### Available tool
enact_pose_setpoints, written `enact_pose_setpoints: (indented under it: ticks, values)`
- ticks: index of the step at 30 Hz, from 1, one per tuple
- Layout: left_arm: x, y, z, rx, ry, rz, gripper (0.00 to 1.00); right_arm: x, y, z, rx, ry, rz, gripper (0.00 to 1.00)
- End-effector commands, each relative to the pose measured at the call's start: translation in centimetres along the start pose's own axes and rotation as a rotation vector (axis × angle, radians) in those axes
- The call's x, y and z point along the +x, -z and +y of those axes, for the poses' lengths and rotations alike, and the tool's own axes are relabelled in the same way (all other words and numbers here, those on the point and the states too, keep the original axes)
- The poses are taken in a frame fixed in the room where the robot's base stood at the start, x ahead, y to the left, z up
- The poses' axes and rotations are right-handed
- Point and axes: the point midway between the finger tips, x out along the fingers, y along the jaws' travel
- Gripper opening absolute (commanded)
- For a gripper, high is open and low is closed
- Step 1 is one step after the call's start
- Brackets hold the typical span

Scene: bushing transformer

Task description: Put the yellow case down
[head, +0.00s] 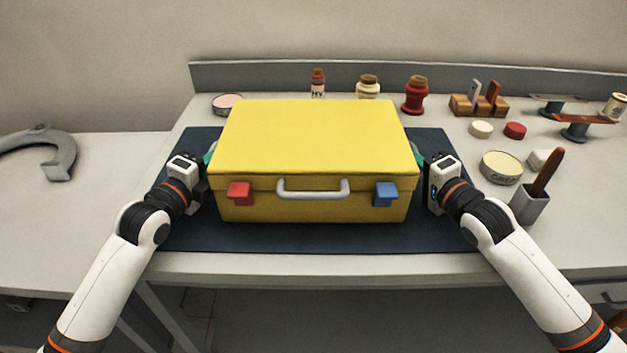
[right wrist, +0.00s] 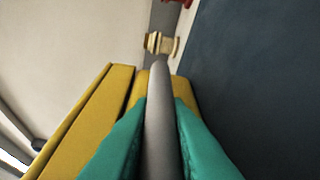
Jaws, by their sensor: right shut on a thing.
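The yellow case (head: 315,140) is level and closed over the dark blue mat (head: 300,238). I cannot tell whether its underside touches the mat. Its front has a grey handle (head: 312,188), a red latch (head: 239,194) and a blue latch (head: 385,194). My right gripper (head: 420,160) is at the case's right side. In the right wrist view its green fingers are shut on a grey side handle (right wrist: 160,120), with the yellow case beside it. My left gripper (head: 209,156) is at the left side handle; its fingers are mostly hidden.
Tins, a wooden block rack (head: 476,104) and a grey holder (head: 529,204) stand to the right. A grey horseshoe-shaped part (head: 45,150) lies far left. The left tabletop is mostly clear.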

Motion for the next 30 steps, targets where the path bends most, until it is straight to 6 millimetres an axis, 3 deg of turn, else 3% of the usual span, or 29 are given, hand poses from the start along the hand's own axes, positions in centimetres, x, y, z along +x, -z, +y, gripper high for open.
enact_pose_setpoints:
  ticks: [1, 2, 3, 6, 17, 30]
  values:
    - [0.0, 0.2, -0.3, 0.003, -0.005, 0.006, 0.0, 0.0, -0.2, -0.3, -0.004, -0.005, -0.006, 0.0]
    - [0.0, 0.2, -0.4, 0.002, 0.001, 0.005, 0.18, 0.0, -0.2, -0.4, -0.003, 0.002, -0.005, 0.18]
    - [0.0, 0.2, -0.3, 0.002, 0.002, 0.005, 0.24, 0.0, -0.2, -0.3, -0.003, 0.002, -0.005, 0.24]
    - [0.0, 0.1, -0.2, 0.002, 0.001, 0.003, 0.36, 0.0, -0.1, -0.2, -0.002, 0.001, -0.004, 0.36]
    - [-0.7, 0.0, -0.3, 0.003, 0.001, 0.001, 0.36, 0.0, 0.0, -0.2, 0.0, 0.0, -0.001, 0.36]
    - [-9.2, 0.0, -0.4, 0.005, 0.004, 0.001, 0.36, 0.0, 0.0, -0.2, 0.0, 0.0, 0.0, 0.36]
